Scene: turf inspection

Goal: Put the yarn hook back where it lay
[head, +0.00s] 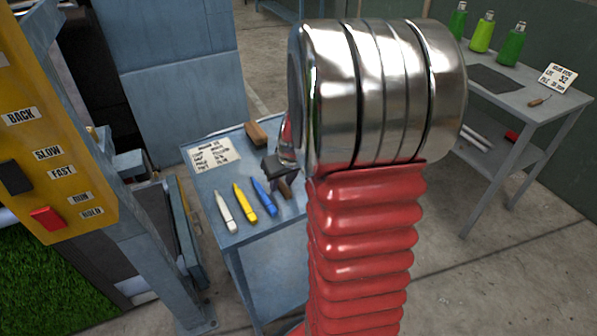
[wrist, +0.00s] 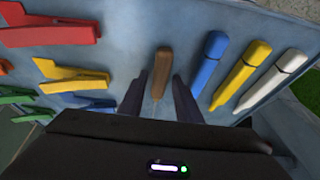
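The yarn hook shows as a short brown handle (wrist: 161,75) in the wrist view, over the grey-blue cart top beside the blue marker. The fingers look open. In the head view my gripper (head: 277,168) is low over the cart top (head: 215,180), partly behind my arm. A brown handle (head: 285,188) shows just below it. Whether the handle touches the cart top cannot be told.
White (head: 225,212), yellow (head: 241,200) and blue (head: 265,197) markers lie left of the gripper. A wooden block (head: 256,134) and printed card (head: 214,152) lie behind. Coloured clips (wrist: 55,35) lie beyond.

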